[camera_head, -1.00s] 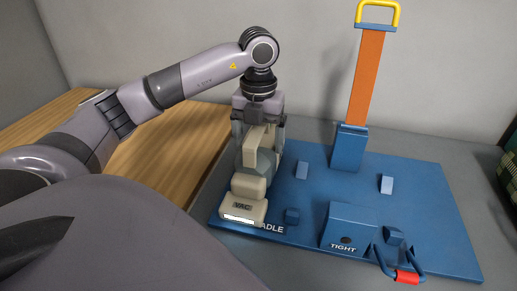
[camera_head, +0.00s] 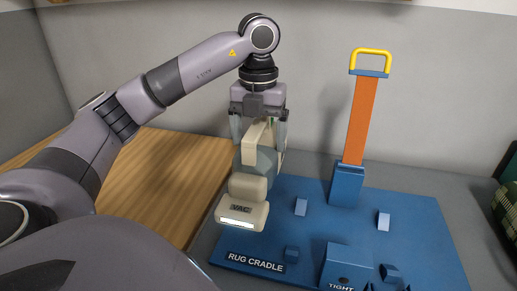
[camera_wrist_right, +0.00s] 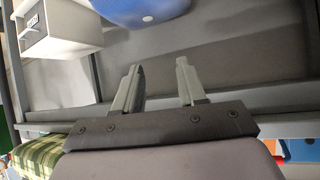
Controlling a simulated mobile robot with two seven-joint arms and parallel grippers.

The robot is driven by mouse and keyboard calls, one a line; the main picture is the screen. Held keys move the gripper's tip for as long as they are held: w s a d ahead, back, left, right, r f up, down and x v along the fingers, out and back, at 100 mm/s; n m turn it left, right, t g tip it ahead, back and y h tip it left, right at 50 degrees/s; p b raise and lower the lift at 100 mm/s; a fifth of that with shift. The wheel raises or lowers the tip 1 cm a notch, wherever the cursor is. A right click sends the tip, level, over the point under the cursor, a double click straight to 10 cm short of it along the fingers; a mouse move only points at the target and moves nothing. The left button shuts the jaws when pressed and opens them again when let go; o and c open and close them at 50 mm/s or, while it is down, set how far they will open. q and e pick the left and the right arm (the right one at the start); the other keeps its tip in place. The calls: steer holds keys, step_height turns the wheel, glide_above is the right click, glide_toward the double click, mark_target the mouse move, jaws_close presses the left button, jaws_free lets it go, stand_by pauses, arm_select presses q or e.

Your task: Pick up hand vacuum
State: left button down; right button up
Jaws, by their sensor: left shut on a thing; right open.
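The hand vacuum (camera_head: 247,187) is beige with a grey-green middle and a "VAC" label on its front. My left gripper (camera_head: 260,140) points down and is shut on the vacuum's upper handle. The vacuum hangs upright in it, above the left edge of the blue rug cradle board (camera_head: 400,230); the "RUG CRADLE" label now shows fully below it. My right gripper (camera_wrist_right: 160,88) is open and empty in the right wrist view, away from the vacuum. It does not show in the head view.
An orange strap (camera_head: 360,120) with a yellow handle stands upright in a blue holder on the board. Small blue blocks sit around it. A wooden surface (camera_head: 160,175) lies to the left. A green plaid cloth (camera_head: 508,205) is at the right edge.

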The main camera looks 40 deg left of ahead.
arm_select(q)
step_height(320, 180, up, 8)
steer(key=p, duration=0.3)
steer(key=shift+f, duration=0.1)
steer(key=shift+r+p, duration=0.45)
steer(key=shift+r, duration=0.3)
steer(key=c, duration=0.7)
jaws_free()
jaws_close()
steer(key=shift+f, duration=0.1)
